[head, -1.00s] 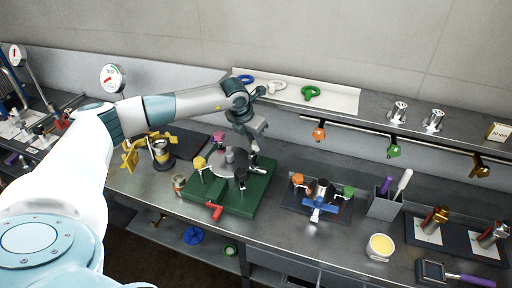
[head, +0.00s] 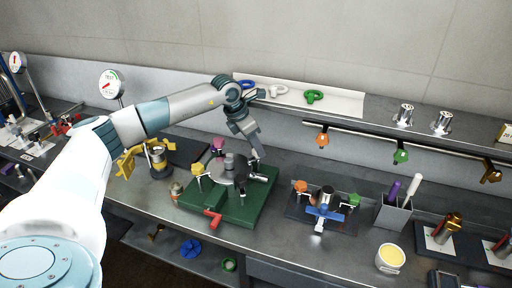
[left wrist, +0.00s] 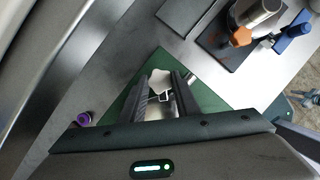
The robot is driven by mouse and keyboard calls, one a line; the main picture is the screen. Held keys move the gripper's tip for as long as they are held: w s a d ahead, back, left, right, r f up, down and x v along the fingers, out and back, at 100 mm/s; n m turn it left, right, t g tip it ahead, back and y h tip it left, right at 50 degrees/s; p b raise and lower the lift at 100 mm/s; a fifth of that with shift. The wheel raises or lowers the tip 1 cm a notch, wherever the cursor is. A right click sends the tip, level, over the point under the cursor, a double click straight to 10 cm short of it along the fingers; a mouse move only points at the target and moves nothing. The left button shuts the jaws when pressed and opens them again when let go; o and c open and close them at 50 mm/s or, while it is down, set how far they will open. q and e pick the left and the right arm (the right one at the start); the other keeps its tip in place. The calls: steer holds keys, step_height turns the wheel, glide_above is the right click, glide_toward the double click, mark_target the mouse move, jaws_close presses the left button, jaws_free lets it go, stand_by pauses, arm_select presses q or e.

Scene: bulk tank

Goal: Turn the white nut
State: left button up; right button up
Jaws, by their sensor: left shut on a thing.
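The white nut (left wrist: 160,80) shows in the left wrist view between the two fingers of my left gripper (left wrist: 161,92), which is shut on it. In the head view my left gripper (head: 254,164) reaches down at the back right of a green-based fixture (head: 236,212), and the nut is hidden there. The fixture carries a grey round part, a yellow knob (head: 198,169), a pink knob (head: 218,143) and a red handle (head: 213,219). The green base (left wrist: 204,99) also shows below the fingers in the left wrist view. My right gripper is not in view.
Right of the green fixture stands a second fixture with an orange knob (head: 301,186), a green knob (head: 354,199) and a blue handle (head: 325,212). A grey holder (head: 392,214) and a cup (head: 390,258) stand further right. A shelf with coloured rings runs behind.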

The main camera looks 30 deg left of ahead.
arm_select(q)
steer(key=o, duration=1.1)
steer(key=shift+c, duration=0.2)
steer(key=shift+r, duration=0.15)
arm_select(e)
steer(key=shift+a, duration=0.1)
arm_select(q)
steer(key=shift+s+a+r+b, duration=0.2)
steer(key=shift+r+b, duration=0.1)
steer(key=shift+r, duration=0.2)
steer(key=b+v, duration=0.4)
steer(key=v, duration=1.2)
steer(key=shift+s, duration=0.15)
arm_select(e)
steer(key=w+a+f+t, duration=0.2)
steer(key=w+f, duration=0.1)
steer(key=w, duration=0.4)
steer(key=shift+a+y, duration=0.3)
arm_select(q)
steer(key=shift+d, duration=0.1)
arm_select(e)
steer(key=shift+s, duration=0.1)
